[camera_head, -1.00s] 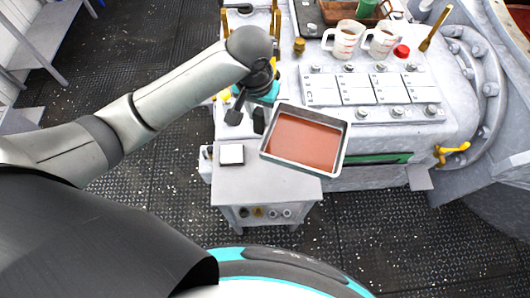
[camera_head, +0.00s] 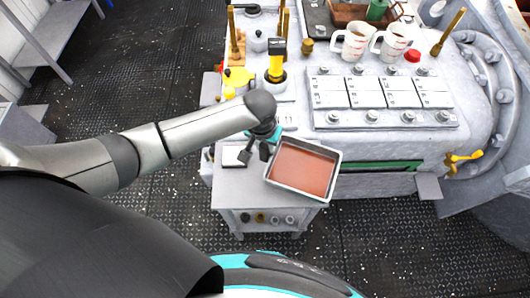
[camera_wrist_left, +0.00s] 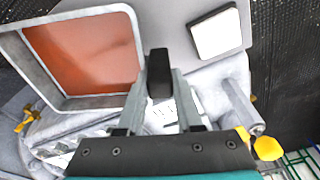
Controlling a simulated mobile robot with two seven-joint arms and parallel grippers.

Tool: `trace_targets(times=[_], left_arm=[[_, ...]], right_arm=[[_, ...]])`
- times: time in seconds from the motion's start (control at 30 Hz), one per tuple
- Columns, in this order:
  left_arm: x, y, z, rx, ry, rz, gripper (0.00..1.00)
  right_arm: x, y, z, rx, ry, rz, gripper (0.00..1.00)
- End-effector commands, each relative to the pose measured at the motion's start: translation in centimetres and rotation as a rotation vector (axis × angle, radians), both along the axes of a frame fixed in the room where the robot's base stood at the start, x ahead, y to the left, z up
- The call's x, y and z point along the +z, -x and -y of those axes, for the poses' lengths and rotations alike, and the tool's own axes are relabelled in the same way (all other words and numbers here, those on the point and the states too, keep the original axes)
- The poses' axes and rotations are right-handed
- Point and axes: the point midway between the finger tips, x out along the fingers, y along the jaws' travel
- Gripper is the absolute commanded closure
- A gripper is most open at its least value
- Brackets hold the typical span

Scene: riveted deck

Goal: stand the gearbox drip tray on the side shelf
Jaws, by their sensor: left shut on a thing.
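The gearbox drip tray (camera_head: 333,165) is a shallow metal rectangle with red-brown contents, close to level. My left gripper (camera_head: 255,154) is at its left rim and shut on it. In the left wrist view the tray (camera_wrist_left: 53,75) lies at upper left, against the dark fingers (camera_wrist_left: 159,76). The grey side shelf (camera_head: 235,188) is below the tray, which covers its right part and overhangs its right edge. I cannot tell whether the tray touches the shelf top. My right gripper is not in view.
A white square pad (camera_head: 236,155) lies on the shelf's left part, close to my gripper; it also shows in the wrist view (camera_wrist_left: 214,33). Behind is the grey machine (camera_head: 390,140) with two measuring cups (camera_head: 355,42), a red cap (camera_head: 412,55) and a yellow-topped tool (camera_head: 277,65).

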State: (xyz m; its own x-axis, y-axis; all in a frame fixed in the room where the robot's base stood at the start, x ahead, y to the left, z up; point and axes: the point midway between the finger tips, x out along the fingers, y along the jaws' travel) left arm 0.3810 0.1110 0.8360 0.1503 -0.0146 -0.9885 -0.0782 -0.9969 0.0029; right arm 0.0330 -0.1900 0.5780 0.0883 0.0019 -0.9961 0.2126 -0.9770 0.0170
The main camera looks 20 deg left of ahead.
Motion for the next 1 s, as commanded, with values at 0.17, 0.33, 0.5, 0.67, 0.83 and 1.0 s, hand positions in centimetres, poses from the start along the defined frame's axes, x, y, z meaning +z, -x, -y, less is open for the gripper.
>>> trace_targets(times=[0.17,0.33,0.5,0.67,0.83,1.0], left_arm=[[-2.9,0.0,0.0,0.001,0.000,0.000,1.00],[-3.8,-0.1,0.1,0.000,0.001,0.002,1.00],[-3.7,-0.1,0.1,0.000,0.001,0.002,1.00],[-4.1,0.0,0.0,0.000,0.001,0.001,1.00],[-4.1,0.0,0.0,0.000,-0.001,-0.001,0.47],[-4.1,0.0,0.0,0.000,-0.001,-0.001,0.35]], right_arm=[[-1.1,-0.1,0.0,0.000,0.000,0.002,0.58],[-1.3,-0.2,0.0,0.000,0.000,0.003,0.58],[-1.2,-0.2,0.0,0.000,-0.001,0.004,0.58],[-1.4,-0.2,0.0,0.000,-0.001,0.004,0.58],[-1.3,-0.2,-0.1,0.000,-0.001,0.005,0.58],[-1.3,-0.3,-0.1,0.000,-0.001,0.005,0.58]])
